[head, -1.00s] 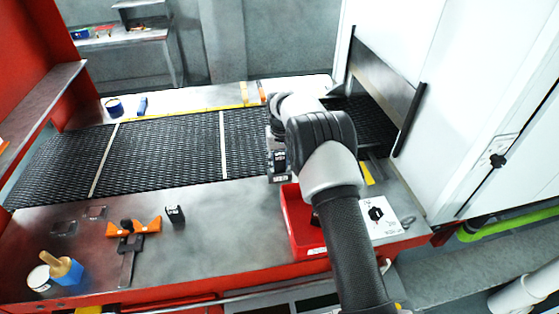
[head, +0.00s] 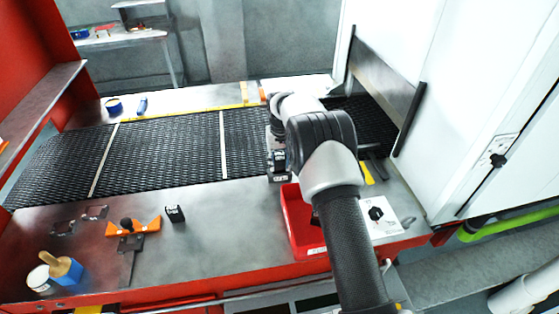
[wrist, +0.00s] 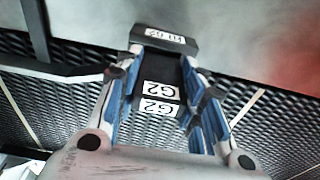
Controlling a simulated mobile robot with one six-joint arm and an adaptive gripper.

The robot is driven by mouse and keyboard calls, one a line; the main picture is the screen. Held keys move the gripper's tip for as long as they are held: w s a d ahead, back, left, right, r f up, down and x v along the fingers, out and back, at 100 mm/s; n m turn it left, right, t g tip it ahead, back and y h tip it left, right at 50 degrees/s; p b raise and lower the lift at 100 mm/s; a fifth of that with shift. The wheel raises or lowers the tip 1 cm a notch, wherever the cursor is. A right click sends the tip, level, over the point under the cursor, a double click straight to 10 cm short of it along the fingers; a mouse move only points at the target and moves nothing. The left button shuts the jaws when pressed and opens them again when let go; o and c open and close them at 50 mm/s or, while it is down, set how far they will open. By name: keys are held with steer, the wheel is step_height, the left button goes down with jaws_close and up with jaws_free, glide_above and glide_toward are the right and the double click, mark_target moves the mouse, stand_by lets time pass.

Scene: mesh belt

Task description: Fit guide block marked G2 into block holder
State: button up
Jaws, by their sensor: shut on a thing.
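My gripper (wrist: 163,68) is shut on a dark guide block (wrist: 158,97) with white G2 labels, seen between the blue-edged fingers in the wrist view. Just beyond the fingertips is a dark piece with a white label (wrist: 165,38) that also reads G2; it may be the block holder, but I cannot tell whether the guide block touches it. In the head view my gripper (head: 278,160) is at the near edge of the mesh belt, largely hidden by my arm.
The black mesh belt (head: 170,148) runs across the bench.

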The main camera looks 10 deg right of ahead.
steer(key=shift+f+b, duration=0.75)
steer(key=shift+f, duration=0.5)
steer(key=o, duration=1.3)
steer(key=shift+c, duration=0.2)
steer(key=r, duration=0.4)
steer(key=s+r, duration=0.1)
steer(key=r, duration=0.6)
steer(key=shift+s+r, duration=0.25)
steer(key=shift+r, duration=0.15)
